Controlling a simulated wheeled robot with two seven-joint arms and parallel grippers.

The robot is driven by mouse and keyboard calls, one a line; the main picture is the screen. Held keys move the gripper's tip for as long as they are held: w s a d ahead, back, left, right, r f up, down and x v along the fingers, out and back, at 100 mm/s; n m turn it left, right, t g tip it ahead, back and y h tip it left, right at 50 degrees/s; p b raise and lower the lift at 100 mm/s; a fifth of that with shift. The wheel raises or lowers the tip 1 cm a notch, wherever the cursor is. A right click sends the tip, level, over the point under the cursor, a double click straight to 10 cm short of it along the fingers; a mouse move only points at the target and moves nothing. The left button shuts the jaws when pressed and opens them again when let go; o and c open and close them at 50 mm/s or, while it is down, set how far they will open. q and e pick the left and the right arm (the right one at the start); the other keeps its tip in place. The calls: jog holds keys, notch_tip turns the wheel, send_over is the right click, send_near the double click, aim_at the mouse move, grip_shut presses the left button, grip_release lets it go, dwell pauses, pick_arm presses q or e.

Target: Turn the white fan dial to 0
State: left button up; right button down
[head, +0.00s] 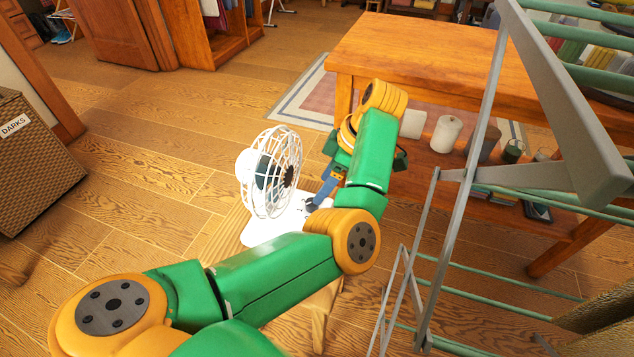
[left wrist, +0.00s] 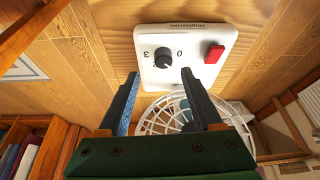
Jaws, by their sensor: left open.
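The white fan (head: 270,172) stands upright on a light wooden surface, with its white base (head: 262,230) partly hidden by my left arm. In the left wrist view the base panel (left wrist: 150,40) shows a dark round dial (left wrist: 163,57). A "3" is printed left of the dial and a "0" right of it. Which way the dial points is hard to tell. My left gripper (left wrist: 160,76) is open and empty, with its fingertips one on each side of the dial in the picture and seemingly short of it. It also shows beside the base in the head view (head: 318,198).
A red switch (left wrist: 214,53) sits on the panel right of the dial. The fan cage (left wrist: 180,115) lies close behind the fingers. A metal drying rack (head: 450,220) and a wooden table (head: 430,55) stand to the right. A wicker hamper (head: 30,165) is at far left.

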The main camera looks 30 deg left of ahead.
aim_at(312, 205)
pick_arm(q)
jog(key=x, duration=0.5)
jog(key=shift+s+d, duration=0.15)
jog(key=shift+s, duration=0.2)
jog(key=shift+a+f, duration=0.2)
jog(key=shift+f, duration=0.1)
grip_shut()
pick_arm(e)
jog(key=shift+d+f, duration=0.35)
jog(key=shift+f, duration=0.05)
